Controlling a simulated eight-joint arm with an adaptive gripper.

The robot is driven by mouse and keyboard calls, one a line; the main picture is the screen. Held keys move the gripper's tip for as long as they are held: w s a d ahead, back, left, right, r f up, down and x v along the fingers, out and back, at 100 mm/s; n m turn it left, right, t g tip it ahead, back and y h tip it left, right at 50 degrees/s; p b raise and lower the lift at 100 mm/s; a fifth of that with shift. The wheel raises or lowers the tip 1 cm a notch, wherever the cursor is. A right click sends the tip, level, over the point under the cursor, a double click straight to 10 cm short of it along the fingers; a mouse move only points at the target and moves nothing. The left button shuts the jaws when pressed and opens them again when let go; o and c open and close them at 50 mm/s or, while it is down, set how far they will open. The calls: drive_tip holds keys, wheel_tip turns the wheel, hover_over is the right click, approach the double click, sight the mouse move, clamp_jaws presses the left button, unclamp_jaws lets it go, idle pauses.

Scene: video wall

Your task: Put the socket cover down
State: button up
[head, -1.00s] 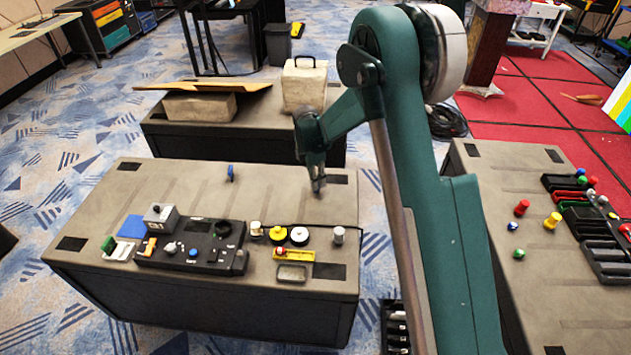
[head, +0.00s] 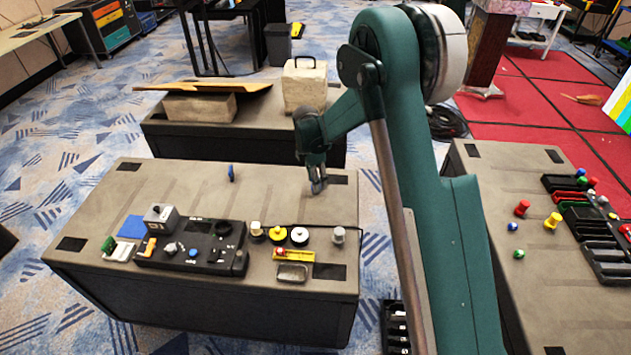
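My gripper (head: 318,187) hangs from the teal arm, pointing down over the back right part of the near table (head: 190,187). It is small in the head view, and I cannot tell whether its fingers are open or shut, or hold anything. I cannot make out for sure which thing is the socket cover. A small blue piece (head: 231,173) stands upright on the table, well left of my gripper. A black panel (head: 205,257) with several fittings lies at the table's front, left of and nearer than my gripper.
Several round pieces, one a yellow knob (head: 278,234), stand right of the panel. A yellow tray (head: 294,255) and a grey metal dish (head: 292,272) lie in front of them. The near table's back half is mostly clear.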

wheel_tip(320, 180, up, 12)
drive_tip(key=a+p, duration=0.1)
drive_tip(key=shift+s+p, duration=0.4)
drive_tip(key=shift+a, duration=0.1)
idle(0.8)
drive_tip(key=s+d+r+m+t+y, duration=0.1)
drive_tip(key=s+d+r+m+t, duration=0.2)
drive_tip(key=s+d+r+m, duration=1.3)
drive_tip(key=s+d+r+m+t, duration=0.1)
drive_tip(key=s+d+m, duration=0.3)
drive_tip(key=s, duration=1)
drive_tip(key=s+d+r+m+t, duration=0.2)
drive_tip(key=s+d+r+m, duration=0.2)
drive_tip(key=s+d, duration=0.7)
drive_tip(key=s, duration=0.3)
drive_tip(key=shift+s+d+m, duration=0.15)
drive_tip(key=shift+s+m, duration=0.05)
drive_tip(key=shift+m, duration=0.1)
